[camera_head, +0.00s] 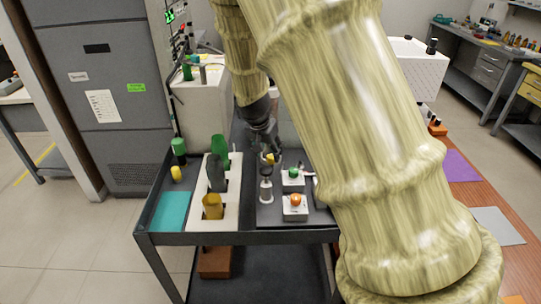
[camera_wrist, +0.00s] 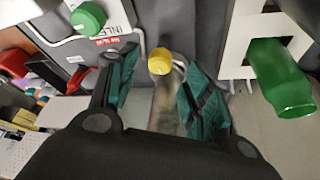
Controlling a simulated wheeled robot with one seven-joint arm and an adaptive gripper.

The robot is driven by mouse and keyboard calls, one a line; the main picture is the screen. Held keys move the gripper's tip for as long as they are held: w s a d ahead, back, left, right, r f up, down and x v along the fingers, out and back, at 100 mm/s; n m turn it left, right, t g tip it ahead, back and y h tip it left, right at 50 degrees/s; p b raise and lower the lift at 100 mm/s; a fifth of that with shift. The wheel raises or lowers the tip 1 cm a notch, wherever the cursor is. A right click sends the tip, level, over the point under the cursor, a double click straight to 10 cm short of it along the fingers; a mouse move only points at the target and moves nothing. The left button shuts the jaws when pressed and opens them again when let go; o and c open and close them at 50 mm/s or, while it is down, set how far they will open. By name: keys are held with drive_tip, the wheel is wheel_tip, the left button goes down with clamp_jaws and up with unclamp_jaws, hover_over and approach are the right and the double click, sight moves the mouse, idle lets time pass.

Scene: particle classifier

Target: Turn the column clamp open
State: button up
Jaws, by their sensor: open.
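My gripper (camera_wrist: 160,78) is open, its two green-padded fingers on either side of a yellow cap (camera_wrist: 159,62). A blurred, pale upright body shows below the cap, between the fingers; I cannot tell whether they touch it. In the head view my gripper (camera_head: 266,146) points down over the cart, just above the small yellow part (camera_head: 270,158) and a grey stand (camera_head: 266,185). I cannot make out which part is the column clamp; my gripper and arm hide some of this area. A green knob (camera_head: 293,173) and an orange knob (camera_head: 295,200) sit on white blocks to the right.
The dark cart (camera_head: 245,238) also holds a white rack (camera_head: 229,164) with a green bottle (camera_head: 219,149), a dark bottle and an amber bottle (camera_head: 212,205). A teal mat (camera_head: 170,211) lies at left.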

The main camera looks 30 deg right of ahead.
sight(271, 157)
drive_tip(key=shift+x, duration=2.15)
drive_tip(key=c, duration=1)
